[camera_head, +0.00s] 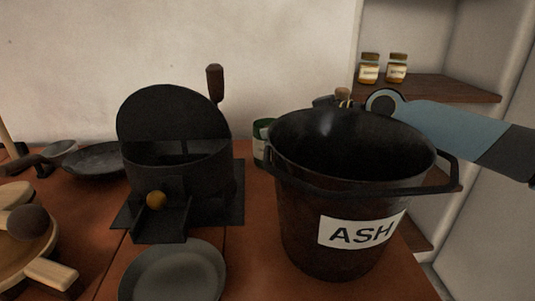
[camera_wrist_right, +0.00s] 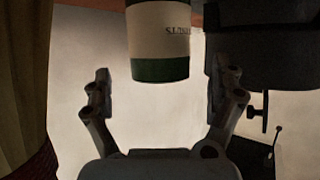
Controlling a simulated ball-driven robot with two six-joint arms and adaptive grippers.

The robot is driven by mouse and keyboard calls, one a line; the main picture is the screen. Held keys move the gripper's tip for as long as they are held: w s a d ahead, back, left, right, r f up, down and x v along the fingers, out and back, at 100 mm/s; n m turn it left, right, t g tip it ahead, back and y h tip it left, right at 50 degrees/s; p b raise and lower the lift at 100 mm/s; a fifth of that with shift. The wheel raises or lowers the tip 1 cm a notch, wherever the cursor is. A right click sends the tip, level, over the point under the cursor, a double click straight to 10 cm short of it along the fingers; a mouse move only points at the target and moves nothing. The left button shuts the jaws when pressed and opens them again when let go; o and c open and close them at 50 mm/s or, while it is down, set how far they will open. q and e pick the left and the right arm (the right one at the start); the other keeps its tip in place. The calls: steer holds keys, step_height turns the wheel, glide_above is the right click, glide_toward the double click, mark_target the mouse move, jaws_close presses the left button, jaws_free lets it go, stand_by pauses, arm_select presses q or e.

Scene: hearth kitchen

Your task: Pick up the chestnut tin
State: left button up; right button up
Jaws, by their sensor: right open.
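A green and cream tin (camera_head: 261,143) stands on the table behind the ash bucket (camera_head: 300,225). The bucket hides much of it in the head view. In the right wrist view, which looks upside down, the tin (camera_wrist_right: 160,45) is ahead between the fingers. Its label lettering is only partly visible. My right gripper (camera_wrist_right: 158,77) is open and empty, with a finger on each side of the tin's line and no clear contact. In the head view my right gripper (camera_head: 326,101) is mostly hidden behind the bucket's rim. My left gripper is not in view.
A black roaster (camera_head: 178,165) with a crank stands left of the tin. A grey dish (camera_head: 172,275) lies in front, a dark pan (camera_head: 95,158) to the left. Two jars (camera_head: 369,68) stand on a shelf. An olive ribbed object (camera_wrist_right: 25,80) is close on the wrist view's left.

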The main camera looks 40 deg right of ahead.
steer(key=shift+w+a+f, duration=0.25)
steer(key=shift+w, duration=0.3)
steer(key=b+x, duration=0.1)
steer(key=x, duration=0.2)
steer(key=shift+w+a+f, duration=0.15)
steer(key=shift+w+f, duration=0.05)
steer(key=shift+w, duration=0.25)
steer(key=shift+c, duration=0.9)
steer(key=c, duration=1.3)
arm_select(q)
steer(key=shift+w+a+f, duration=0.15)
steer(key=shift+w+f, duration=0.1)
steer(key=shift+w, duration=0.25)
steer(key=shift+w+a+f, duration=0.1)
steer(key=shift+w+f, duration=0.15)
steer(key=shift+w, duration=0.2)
